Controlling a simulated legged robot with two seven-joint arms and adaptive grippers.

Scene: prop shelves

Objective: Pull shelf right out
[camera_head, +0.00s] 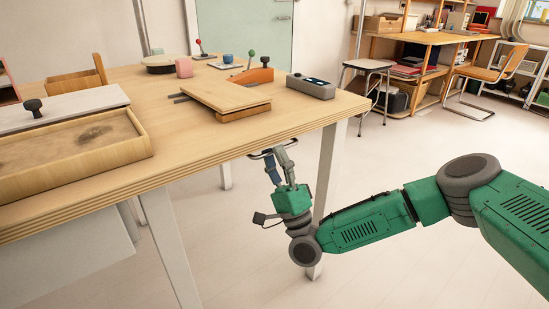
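My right gripper (277,156) points up at the front edge of the wooden table (225,142), its fingertips just under the tabletop. A thin dark curved piece, which looks like a handle (256,155), shows at the fingertips below the edge. The two grey fingers show side by side, but their tips overlap this dark piece, so I cannot tell whether they grip it. The right shelf itself is not clearly visible; the tabletop hides what is under it. A pale panel (70,262) hangs under the table at the left. My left gripper is not in view.
On the table are a wooden tray (128,151), a lidded box with a black knob (33,107), a sliding wooden board (218,92) and a grey device (310,87). A table leg (325,170) stands just behind my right gripper. The floor in front is clear.

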